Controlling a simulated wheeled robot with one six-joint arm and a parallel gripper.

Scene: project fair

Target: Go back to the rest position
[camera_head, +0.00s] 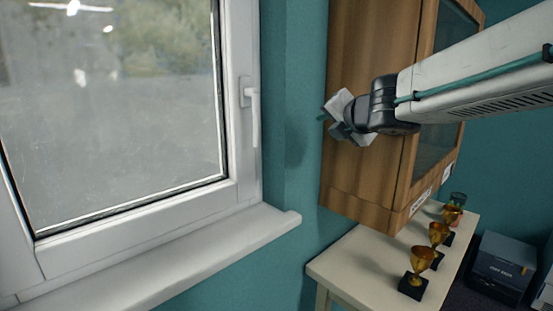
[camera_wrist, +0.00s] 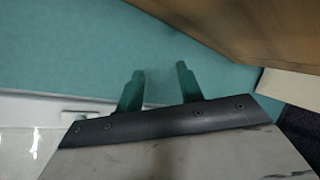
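My gripper (camera_head: 335,118) is raised in front of the side of the wooden wall cabinet (camera_head: 370,60) in the head view, with my arm reaching in from the right. In the wrist view my gripper (camera_wrist: 160,69) shows two dark teal fingers standing apart, with only the teal wall between them. It is open and holds nothing. The head view does not show clearly how far the fingers are from the cabinet.
A window (camera_head: 110,110) with a white handle (camera_head: 254,110) and a sill (camera_head: 200,255) is at left. Below the cabinet, a pale table (camera_head: 365,265) bears several gold trophies (camera_head: 421,260). A dark box (camera_head: 503,265) stands at right. Teal wall (camera_head: 298,150) lies between window and cabinet.

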